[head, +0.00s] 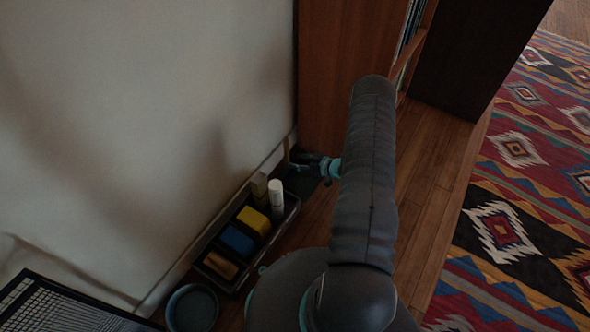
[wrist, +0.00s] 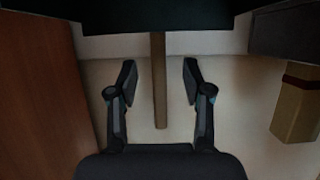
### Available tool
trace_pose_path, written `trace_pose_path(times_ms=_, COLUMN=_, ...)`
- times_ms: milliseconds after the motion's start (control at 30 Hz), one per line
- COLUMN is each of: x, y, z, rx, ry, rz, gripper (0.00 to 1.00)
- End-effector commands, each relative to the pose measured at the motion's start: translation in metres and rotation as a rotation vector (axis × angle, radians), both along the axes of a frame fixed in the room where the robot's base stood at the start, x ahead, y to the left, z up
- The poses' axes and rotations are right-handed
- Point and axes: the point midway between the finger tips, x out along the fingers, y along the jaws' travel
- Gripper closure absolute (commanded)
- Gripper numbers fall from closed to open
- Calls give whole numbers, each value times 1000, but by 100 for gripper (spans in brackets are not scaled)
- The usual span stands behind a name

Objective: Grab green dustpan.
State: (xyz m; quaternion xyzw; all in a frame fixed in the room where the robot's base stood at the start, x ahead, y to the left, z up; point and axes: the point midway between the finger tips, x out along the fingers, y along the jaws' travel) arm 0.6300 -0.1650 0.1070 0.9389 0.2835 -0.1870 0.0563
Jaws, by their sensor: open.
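The dustpan's dark green pan (head: 302,186) lies low in the corner between the wall and the wooden bookcase, partly hidden by my arm. A thin handle (head: 287,150) appears to stand up from it near the wall. In the wrist view a brown handle (wrist: 159,112) runs down from a dark, wide part (wrist: 150,18), seemingly the pan. My gripper (wrist: 159,72) is open, one finger on each side of the handle, with visible gaps. In the head view my gripper (head: 312,160) is small and dark above the pan.
A dark tray (head: 208,272) holds a yellow block (head: 255,220), a blue block (head: 237,240) and a white bottle (head: 277,195) along the wall. A round dish (head: 192,308) stands nearer. A wooden bookcase (head: 328,80) borders the corner. A patterned rug (head: 520,200) lies right.

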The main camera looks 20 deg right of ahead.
Motion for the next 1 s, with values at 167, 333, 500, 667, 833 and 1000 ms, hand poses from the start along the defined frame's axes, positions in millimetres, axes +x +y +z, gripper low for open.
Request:
trace_pose_path(times_ms=167, x=6, y=4, z=-2, rx=0, ry=0, rz=-1, gripper=50)
trace_pose_path(times_ms=333, x=19, y=12, z=-6, rx=-1, ry=-2, rz=2, gripper=50)
trace_pose_path(times_ms=500, x=39, y=24, z=-15, rx=0, ry=0, rz=1, gripper=50)
trace_pose_path(times_ms=667, x=47, y=28, z=-18, rx=-1, ry=0, rz=-2, gripper=50)
trace_pose_path(times_ms=833, x=46, y=28, z=-18, rx=-1, ry=0, rz=-2, gripper=52)
trace_pose_path(times_ms=1000, x=46, y=28, z=-18, rx=0, ry=0, rz=-1, gripper=95)
